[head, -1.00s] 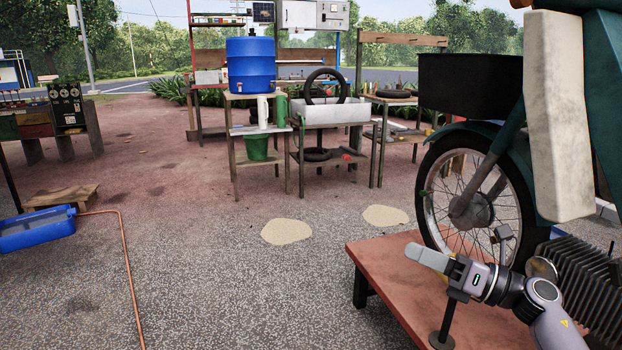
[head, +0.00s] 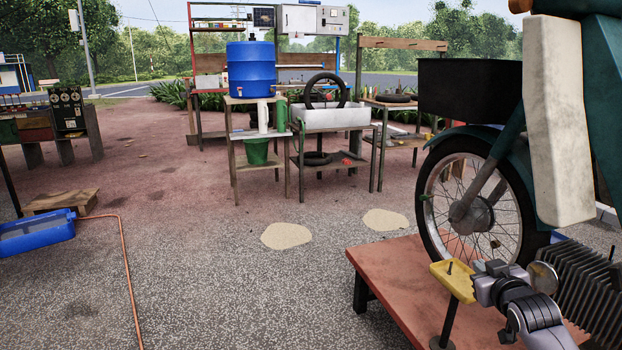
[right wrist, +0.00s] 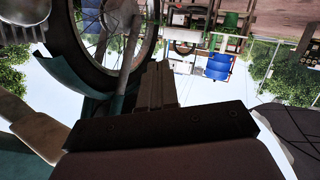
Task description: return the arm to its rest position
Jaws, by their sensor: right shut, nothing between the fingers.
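My right gripper (head: 484,280) is at the lower right of the head view, above the reddish wooden platform (head: 385,262). It is beside a yellow tray (head: 453,282) on a dark post; I cannot tell whether they touch. In the right wrist view its fingers (right wrist: 157,85) are together with nothing held. That view is upside down, with the spoked wheel at its upper left. My left gripper is not in view.
The motorcycle's front wheel (head: 478,205) and finned engine block (head: 590,290) are close to my right arm. A blue tub (head: 38,236) and an orange hose (head: 127,270) lie at the left.

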